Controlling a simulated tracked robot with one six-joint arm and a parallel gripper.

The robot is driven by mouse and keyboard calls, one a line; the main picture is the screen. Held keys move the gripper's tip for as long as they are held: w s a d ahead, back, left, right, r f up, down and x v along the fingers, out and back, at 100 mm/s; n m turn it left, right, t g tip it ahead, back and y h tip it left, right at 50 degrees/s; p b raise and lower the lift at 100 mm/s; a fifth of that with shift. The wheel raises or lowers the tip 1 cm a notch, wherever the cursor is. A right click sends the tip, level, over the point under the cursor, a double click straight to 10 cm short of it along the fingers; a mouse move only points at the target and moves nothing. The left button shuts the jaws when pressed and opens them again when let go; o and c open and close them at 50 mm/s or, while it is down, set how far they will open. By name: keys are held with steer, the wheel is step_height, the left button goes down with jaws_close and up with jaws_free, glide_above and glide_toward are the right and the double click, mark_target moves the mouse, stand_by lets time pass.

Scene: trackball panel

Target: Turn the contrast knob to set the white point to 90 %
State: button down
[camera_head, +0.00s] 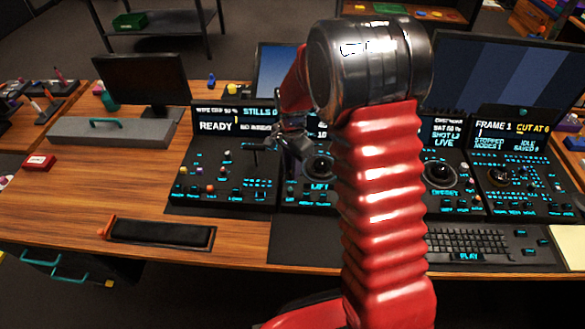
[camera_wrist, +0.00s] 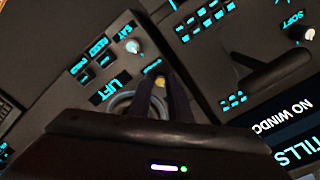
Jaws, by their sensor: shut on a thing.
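My gripper (camera_head: 290,148) reaches down over the left part of the console, and its two dark fingers show in the wrist view (camera_wrist: 164,95). They are shut on a small yellow-topped knob (camera_wrist: 159,82) beside the ring of the LIFT trackball (camera_wrist: 122,103). No contrast label is readable, so I cannot tell from its marking which knob this is. A pale SAT knob (camera_wrist: 133,45) stands apart from the fingers. My arm covers much of the middle screen (camera_head: 322,130), and no white point value can be read.
The LIFT trackball also shows in the head view (camera_head: 318,168). A dark lever (camera_wrist: 275,77) lies near the gripper. Left of it is a panel with a READY screen (camera_head: 217,126). A keyboard (camera_head: 467,244) lies in front. The wooden desk (camera_head: 110,195) is mostly clear at left.

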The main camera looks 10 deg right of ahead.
steer(key=shift+n, duration=0.4)
steer(key=n, duration=0.5)
steer(key=shift+n, duration=0.4)
steer(key=n, duration=0.6)
steer(key=shift+n, duration=0.3)
steer(key=n, duration=1.3)
steer(key=shift+n, duration=0.3)
steer(key=c, duration=1.6)
jaws_free()
steer(key=shift+c, duration=0.2)
